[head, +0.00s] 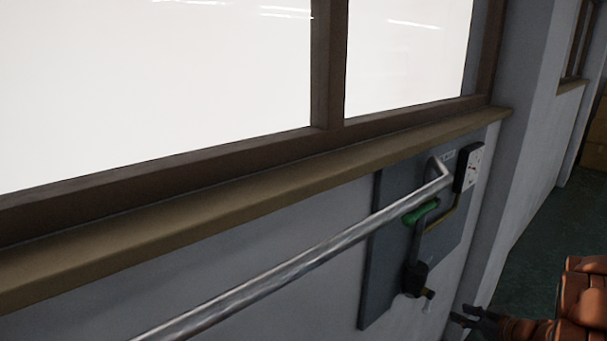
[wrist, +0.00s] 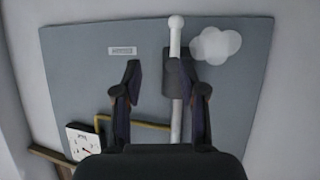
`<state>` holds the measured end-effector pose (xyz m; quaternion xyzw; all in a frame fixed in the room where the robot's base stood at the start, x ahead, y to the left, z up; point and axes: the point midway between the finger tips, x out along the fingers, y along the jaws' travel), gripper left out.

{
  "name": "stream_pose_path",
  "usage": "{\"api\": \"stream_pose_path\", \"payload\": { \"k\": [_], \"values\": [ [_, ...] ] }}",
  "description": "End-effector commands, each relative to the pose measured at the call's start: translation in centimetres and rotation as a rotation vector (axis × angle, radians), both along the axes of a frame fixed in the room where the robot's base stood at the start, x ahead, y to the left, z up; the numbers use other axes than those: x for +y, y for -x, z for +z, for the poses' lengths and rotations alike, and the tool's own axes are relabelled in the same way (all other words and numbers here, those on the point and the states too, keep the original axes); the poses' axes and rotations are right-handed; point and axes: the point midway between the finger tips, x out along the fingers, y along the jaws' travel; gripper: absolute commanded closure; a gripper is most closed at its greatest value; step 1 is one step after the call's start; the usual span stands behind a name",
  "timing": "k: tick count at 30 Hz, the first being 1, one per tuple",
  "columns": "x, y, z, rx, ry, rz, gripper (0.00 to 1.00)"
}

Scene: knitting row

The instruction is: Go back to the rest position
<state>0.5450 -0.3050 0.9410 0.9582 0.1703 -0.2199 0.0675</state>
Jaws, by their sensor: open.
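My gripper (head: 464,314) shows at the lower right of the head view, dark, on my orange arm. It is right of the grey wall panel (head: 385,262) and appears apart from it. In the wrist view its two dark fingers (wrist: 163,78) are spread, with nothing visibly held between them. The panel (wrist: 75,70) fills the background there. A grey pipe with a dark fitting (wrist: 172,85) shows beyond the fingers, partly hidden by the right one. A pale, lobed shape (wrist: 216,45) sits beside it.
The panel carries a green lever (head: 421,212), a dark valve body (head: 413,278) and a white dial gauge (head: 469,167). A metal pipe (head: 290,268) runs along the wall below the wooden sill (head: 200,218). Dark floor (head: 535,235) is visible at right.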

Motion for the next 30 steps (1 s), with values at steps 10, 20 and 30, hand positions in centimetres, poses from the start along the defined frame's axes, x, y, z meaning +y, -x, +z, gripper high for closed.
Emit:
{"api": "stream_pose_path", "payload": {
  "k": [10,20,30],
  "values": [
    [-4.0,-2.8,6.5,0.132,0.348,-0.286,0.59],
    [-3.0,0.8,13.1,0.3,0.486,-0.562,0.59],
    [4.7,9.4,15.6,0.555,0.43,-0.717,0.59]
  ]
}}
